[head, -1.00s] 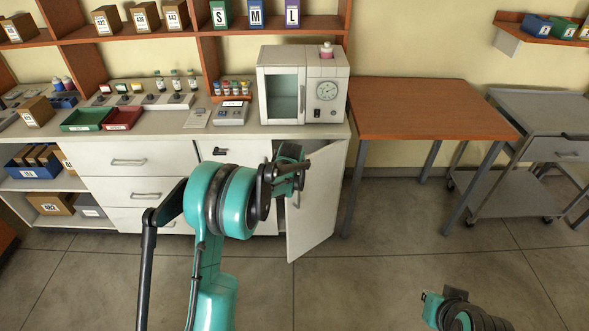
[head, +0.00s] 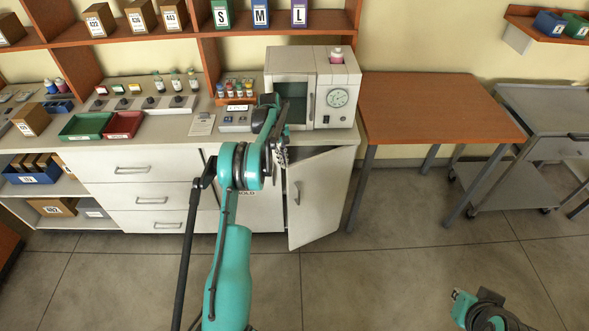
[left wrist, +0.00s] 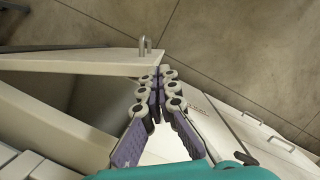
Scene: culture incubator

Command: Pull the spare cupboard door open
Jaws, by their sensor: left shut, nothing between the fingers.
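The spare cupboard door (head: 317,198) is white and stands ajar under the right end of the counter. Its right side is at the cabinet and its free left edge swings out over the floor. The door shows at upper left in the left wrist view (left wrist: 85,62), with its bar handle (left wrist: 145,46) on the outer face. My left gripper (head: 281,157) is shut and empty at the top of the gap by the free edge. In the left wrist view its fingertips (left wrist: 162,70) are beside the door's inner side; I cannot tell if they touch. My right gripper is not seen.
A white incubator (head: 340,85) stands on the counter above the door. White drawers (head: 135,170) are to the left. An orange-topped table (head: 430,105) stands to the right, with a grey cart (head: 545,110) beyond. The floor before the door is clear.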

